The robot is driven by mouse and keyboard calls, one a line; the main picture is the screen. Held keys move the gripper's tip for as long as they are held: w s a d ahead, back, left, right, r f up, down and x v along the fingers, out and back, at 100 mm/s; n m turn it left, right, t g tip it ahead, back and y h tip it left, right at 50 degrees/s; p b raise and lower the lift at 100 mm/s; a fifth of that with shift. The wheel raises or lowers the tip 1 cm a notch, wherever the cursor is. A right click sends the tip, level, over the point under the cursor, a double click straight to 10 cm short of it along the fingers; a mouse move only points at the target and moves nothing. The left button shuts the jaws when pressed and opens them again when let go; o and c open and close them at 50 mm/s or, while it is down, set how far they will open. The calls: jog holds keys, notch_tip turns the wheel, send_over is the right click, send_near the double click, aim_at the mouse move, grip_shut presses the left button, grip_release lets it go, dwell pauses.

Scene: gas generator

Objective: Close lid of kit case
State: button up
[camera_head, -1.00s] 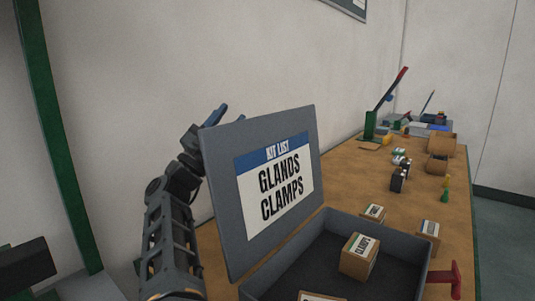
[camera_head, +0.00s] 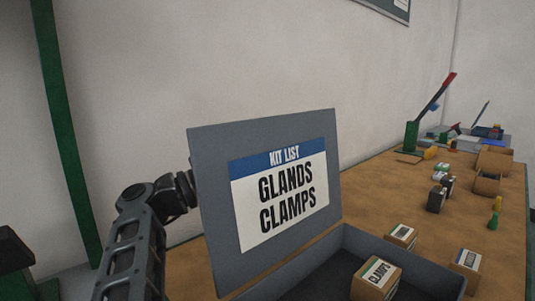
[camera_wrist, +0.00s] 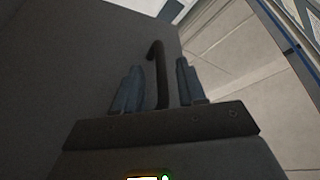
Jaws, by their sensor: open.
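The kit case is open on the bench. Its grey lid (camera_head: 215,255) stands upright, with a "KIT LIST GLANDS CLAMPS" label (camera_head: 280,195) on its inner face. The case's tray (camera_head: 420,270) is in front of the lid, partly cut off by the lower frame edge. A cardboard clamps box (camera_head: 376,279) sits in it. In the head view my gripper is hidden behind the lid, with my wrist at its left edge. In the wrist view my gripper (camera_wrist: 159,64) is open. A dark bent bar (camera_wrist: 157,60) shows between the fingers; I cannot tell whether they touch it. A dark flat surface (camera_wrist: 70,70) fills the left side.
Small cartons (camera_head: 466,260) stand beside the case on the wooden bench (camera_head: 460,225). Farther back are small bottles (camera_head: 440,195), open brown boxes (camera_head: 488,182) and a green stand with a red-tipped arm (camera_head: 412,135). The wall (camera_head: 250,60) runs behind the bench.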

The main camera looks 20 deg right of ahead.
jog(key=shift+x, duration=1.65)
grip_shut()
